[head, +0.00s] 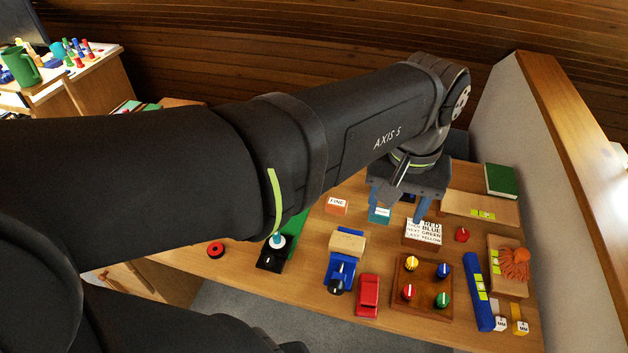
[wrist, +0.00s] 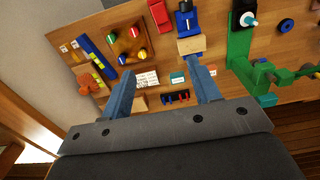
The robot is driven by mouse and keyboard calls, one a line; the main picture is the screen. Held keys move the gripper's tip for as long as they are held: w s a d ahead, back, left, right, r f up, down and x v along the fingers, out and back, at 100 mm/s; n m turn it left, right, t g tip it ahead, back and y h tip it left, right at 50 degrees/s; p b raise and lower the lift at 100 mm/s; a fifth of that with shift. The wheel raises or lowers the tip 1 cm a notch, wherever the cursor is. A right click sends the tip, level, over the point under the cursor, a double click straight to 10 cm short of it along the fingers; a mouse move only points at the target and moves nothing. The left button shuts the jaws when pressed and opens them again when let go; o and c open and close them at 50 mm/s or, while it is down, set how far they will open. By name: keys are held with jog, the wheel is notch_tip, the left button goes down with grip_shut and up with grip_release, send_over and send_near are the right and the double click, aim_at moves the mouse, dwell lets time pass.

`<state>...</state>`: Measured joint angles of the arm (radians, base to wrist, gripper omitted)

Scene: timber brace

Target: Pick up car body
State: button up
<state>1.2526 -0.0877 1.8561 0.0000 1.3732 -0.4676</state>
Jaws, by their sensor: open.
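A red block shaped like a small car body (head: 368,296) lies near the front edge of the wooden table, between a blue device and a knob board. It also shows at the top of the wrist view (wrist: 160,14). My gripper (head: 397,213) is open and empty, with its blue fingers pointing down over the back part of the table, behind the red block and well apart from it. In the wrist view the two fingers (wrist: 162,70) are spread wide with nothing between them.
Left of the red block stands a blue device (head: 341,270) with a tan block and black knob. Right of it is a brown board (head: 425,285) with several coloured knobs. A printed word card (head: 423,230) lies near my gripper. A long blue bar (head: 478,290) lies farther right.

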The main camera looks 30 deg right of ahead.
aim_at(370, 291)
jog(key=shift+n, duration=0.6)
jog(key=f, duration=2.7)
jog(key=shift+w+d+f, duration=0.15)
jog(key=shift+d+f, duration=0.05)
jog(key=shift+f, duration=0.05)
jog(key=shift+s+a+f, duration=0.1)
jog(key=shift+a+f, duration=0.1)
jog(key=shift+f, duration=0.8)
jog(key=shift+s+a+f, duration=0.1)
jog(key=shift+a+f, duration=0.05)
jog(key=shift+f, duration=1.5)
jog(key=shift+c, duration=0.5)
jog(key=c, duration=0.7)
